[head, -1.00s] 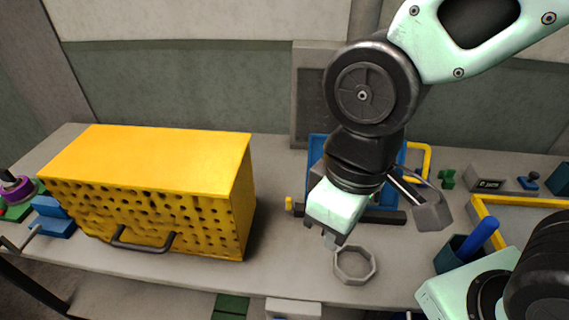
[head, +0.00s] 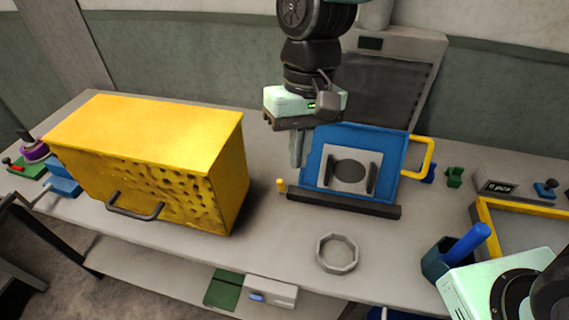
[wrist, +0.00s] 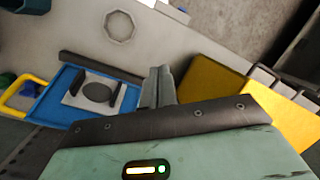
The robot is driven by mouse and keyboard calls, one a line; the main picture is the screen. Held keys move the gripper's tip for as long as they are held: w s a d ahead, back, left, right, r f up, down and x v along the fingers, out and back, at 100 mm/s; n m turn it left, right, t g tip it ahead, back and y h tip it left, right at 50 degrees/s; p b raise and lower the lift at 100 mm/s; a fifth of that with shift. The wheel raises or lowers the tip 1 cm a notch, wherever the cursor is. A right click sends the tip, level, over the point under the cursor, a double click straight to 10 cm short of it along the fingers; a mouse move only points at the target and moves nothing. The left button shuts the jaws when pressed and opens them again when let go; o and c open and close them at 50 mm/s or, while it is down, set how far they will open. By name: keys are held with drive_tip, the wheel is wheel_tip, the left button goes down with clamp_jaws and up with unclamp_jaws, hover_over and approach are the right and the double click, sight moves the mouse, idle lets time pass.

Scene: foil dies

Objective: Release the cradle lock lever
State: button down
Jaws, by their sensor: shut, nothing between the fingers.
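A blue cradle plate (head: 312,160) with a yellow side handle (head: 430,157) leans at the back of the bench, behind a dark bar (head: 345,204). It holds a grey square with a dark disc (head: 350,173). A small yellow-topped peg (head: 281,185), which looks like the lock lever, stands upright at the bar's left end. My gripper (head: 297,163) points down, shut and empty, above and behind the peg, apart from it. In the wrist view my shut fingers (wrist: 159,72) show beside the blue plate (wrist: 57,100); the peg cannot be made out there.
A large yellow perforated box (head: 150,140) stands left of the gripper. A grey octagonal ring (head: 337,253) lies in front of the bar. A dark cup with a blue rod (head: 470,243) and a yellow-framed tray (head: 487,222) are at right. Bench between box and ring is clear.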

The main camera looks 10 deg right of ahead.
drive_tip(key=w+a+f+m+g, duration=0.1)
drive_tip(key=w+f+m, duration=0.2)
drive_tip(key=w, duration=0.6)
drive_tip(key=m+g+p, duration=0.1)
drive_tip(key=m+g, duration=0.1)
drive_tip(key=m, duration=0.3)
approach(282, 187)
drive_tip(key=w+d+v, duration=0.1)
drive_tip(key=v, duration=0.4)
drive_tip(key=shift+s+a+n+y, duration=0.1)
drive_tip(key=shift+a+n+y, duration=0.1)
drive_tip(key=shift+n+y, duration=0.1)
drive_tip(key=shift+f, duration=0.1)
drive_tip(key=p+x, duration=0.4)
drive_tip(key=x, duration=0.6)
drive_tip(key=shift+a, duration=0.15)
